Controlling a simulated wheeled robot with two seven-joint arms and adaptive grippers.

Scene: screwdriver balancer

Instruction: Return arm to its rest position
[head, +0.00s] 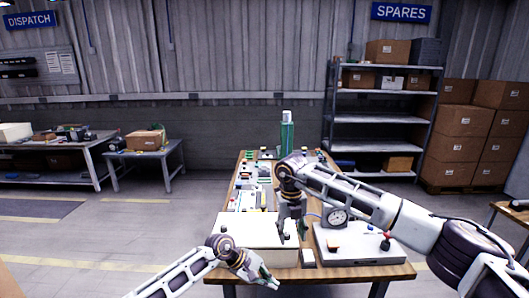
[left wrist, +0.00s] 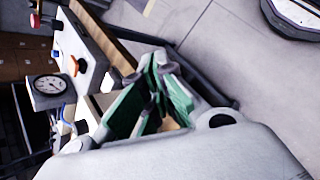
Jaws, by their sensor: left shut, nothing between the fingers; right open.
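My left gripper (head: 268,282) is at the front left corner of the wooden workbench (head: 375,272), low in the head view. It is shut and empty; its green-padded fingers (left wrist: 155,75) show in the left wrist view with nothing held. My right arm reaches in from the right across the bench. My right gripper (head: 292,235) points down, open, in front of the white box (head: 250,232) or above its right side; the exact gap is hard to tell. No screwdriver can be made out clearly.
A grey-white panel with a round gauge (head: 338,217) sits at the bench's front right; the gauge (left wrist: 47,89) also shows in the left wrist view. A green column (head: 287,133) stands at the bench's far end. Open floor (head: 160,225) lies left of the bench.

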